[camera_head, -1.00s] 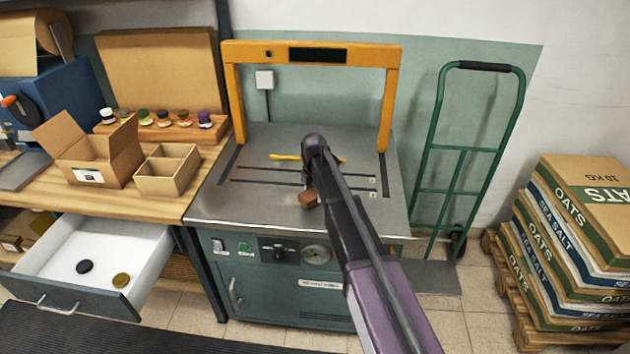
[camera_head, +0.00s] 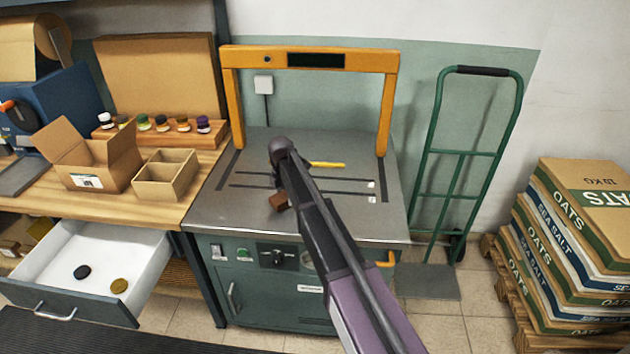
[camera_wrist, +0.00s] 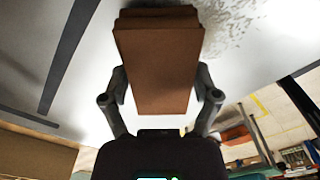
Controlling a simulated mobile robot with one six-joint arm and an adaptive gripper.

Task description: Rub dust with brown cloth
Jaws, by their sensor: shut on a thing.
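The brown cloth (camera_wrist: 157,62) is a folded block held between the two fingers of my gripper (camera_wrist: 158,92) in the wrist view. In the head view a brown corner of the cloth (camera_head: 278,202) shows just below my gripper (camera_head: 284,190), over the left-middle of the grey machine top. My arm hides most of the gripper there. The dust (camera_wrist: 232,28) shows as grey speckles on the pale surface beside the cloth's far end in the wrist view. I cannot tell whether the cloth touches the surface.
A yellow-handled tool (camera_head: 328,165) lies behind my arm on the machine top (camera_head: 225,212). An orange frame (camera_head: 310,58) arches over the back. A wooden bench with open boxes (camera_head: 167,174) is at left, above an open drawer (camera_head: 60,255). A green hand truck (camera_head: 462,153) stands at right.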

